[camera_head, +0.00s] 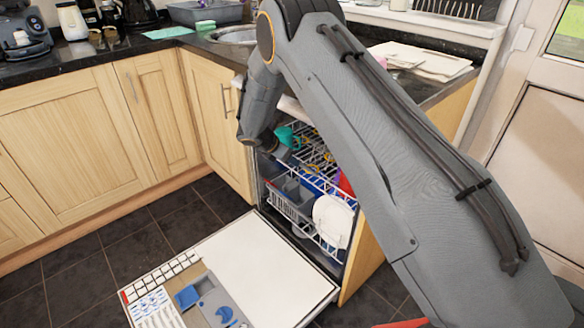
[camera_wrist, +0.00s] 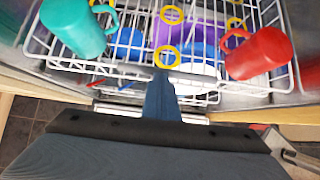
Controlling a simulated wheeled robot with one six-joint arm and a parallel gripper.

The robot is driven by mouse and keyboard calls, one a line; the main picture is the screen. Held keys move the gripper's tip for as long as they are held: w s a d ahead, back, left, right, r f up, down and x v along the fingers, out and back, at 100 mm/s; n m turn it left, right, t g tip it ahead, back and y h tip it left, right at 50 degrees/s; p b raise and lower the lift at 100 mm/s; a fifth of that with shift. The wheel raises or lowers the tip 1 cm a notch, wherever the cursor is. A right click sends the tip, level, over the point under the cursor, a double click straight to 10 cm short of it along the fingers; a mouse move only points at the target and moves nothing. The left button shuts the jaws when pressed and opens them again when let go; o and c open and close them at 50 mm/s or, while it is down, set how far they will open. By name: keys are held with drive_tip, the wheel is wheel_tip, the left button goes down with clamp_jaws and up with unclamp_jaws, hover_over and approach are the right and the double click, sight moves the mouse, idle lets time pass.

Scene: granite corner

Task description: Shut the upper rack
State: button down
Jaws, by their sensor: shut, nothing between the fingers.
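The upper rack (camera_wrist: 200,74) is a white wire basket in the open dishwasher. In the wrist view it holds a teal mug (camera_wrist: 75,27) at left, a red mug (camera_wrist: 262,54) at right and yellow-rimmed items between them. Its front edge appears close to the tub opening. My gripper (camera_wrist: 163,80) is shut and empty, its tip overlapping the middle of the rack's front edge; I cannot tell whether they touch. In the head view my arm hides much of the rack (camera_head: 318,180), and the teal mug (camera_head: 283,136) shows beside my wrist.
The dishwasher door (camera_head: 255,262) lies open and low over the dark tiled floor. The lower rack (camera_head: 290,207) below holds a grey cutlery basket and white plates (camera_head: 333,220). Wooden cabinets (camera_head: 75,130) stand at left, under a dark countertop (camera_head: 90,52).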

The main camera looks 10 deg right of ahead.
drive_tip(key=shift+w+d, duration=0.45)
drive_tip(key=shift+d, duration=0.35)
drive_tip(key=shift+s, duration=0.1)
drive_tip(key=s+a+f+v, duration=0.1)
drive_tip(key=a+f+v, duration=0.1)
drive_tip(key=v, duration=1.1)
drive_tip(key=s+d+r+m+g+y+p, duration=0.1)
drive_tip(key=s+d+r+m+g+p, duration=0.15)
drive_tip(key=s+d+r+m, duration=0.45)
drive_tip(key=s+d+r+m+g+y+p, duration=0.1)
drive_tip(key=s+d+r+m+y+p, duration=0.25)
drive_tip(key=s, duration=0.65)
drive_tip(key=s+d+r+m+y+p, duration=0.1)
drive_tip(key=s+d+r+m, duration=0.2)
drive_tip(key=s+m, duration=0.4)
drive_tip(key=s+d+r+m+g+y+p, duration=0.1)
drive_tip(key=s+r+m, duration=0.5)
drive_tip(key=s, duration=1.1)
drive_tip(key=d+m+p, duration=0.1)
drive_tip(key=d, duration=0.1)
drive_tip(key=shift+d+m+p, duration=0.3)
drive_tip(key=shift+m, duration=0.05)
